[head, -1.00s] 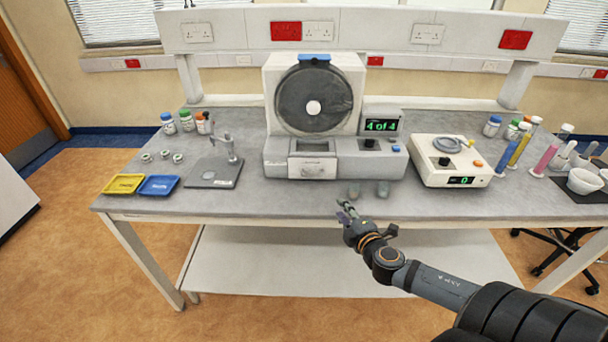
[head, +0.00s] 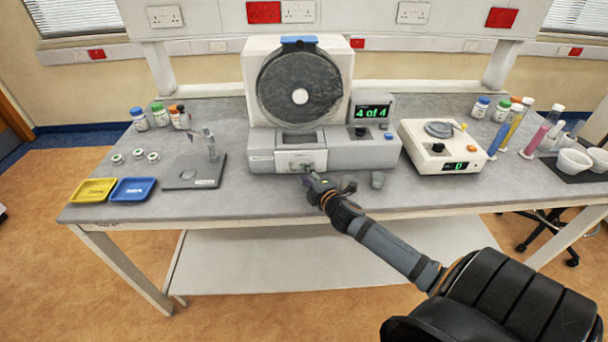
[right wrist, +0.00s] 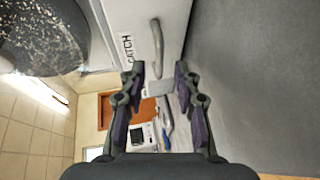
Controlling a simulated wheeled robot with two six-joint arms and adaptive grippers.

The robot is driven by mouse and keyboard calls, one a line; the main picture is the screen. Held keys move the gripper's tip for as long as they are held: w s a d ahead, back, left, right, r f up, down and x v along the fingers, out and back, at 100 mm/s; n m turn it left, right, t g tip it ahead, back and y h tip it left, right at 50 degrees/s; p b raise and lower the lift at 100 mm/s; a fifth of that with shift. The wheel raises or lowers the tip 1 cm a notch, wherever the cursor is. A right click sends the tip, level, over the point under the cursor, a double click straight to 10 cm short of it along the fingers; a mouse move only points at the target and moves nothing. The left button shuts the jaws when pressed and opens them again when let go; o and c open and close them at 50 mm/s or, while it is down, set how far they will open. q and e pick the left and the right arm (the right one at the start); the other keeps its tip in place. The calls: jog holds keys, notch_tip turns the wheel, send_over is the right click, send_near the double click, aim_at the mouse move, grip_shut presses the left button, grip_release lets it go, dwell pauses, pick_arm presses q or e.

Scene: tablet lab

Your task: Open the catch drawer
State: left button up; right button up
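The catch drawer (head: 287,160) is a pale front panel low on the tablet machine (head: 352,152); it looks shut, flush or nearly flush with the base. In the right wrist view, its front (right wrist: 128,14) carries the word CATCH and a grey bar handle (right wrist: 157,40). My right gripper (head: 309,172) is at the drawer front in the head view and hides part of the handle. In the right wrist view, the right gripper's fingers (right wrist: 158,72) are apart, with the handle just ahead of the gap; I cannot tell whether they touch it. My left gripper is not in view.
A white device (head: 442,150) stands to the right. A stand (head: 192,172), yellow tray (head: 94,190) and blue tray (head: 132,190) are to the left. The floor before the bench is clear.

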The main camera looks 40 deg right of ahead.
jog(key=shift+w+d, duration=0.1)
jog(key=shift+w, duration=0.6)
jog(key=shift+w+f, duration=0.1)
jog(key=shift+w, duration=0.05)
jog(key=c, duration=0.4)
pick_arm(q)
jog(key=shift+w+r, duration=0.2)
pick_arm(e)
grip_shut()
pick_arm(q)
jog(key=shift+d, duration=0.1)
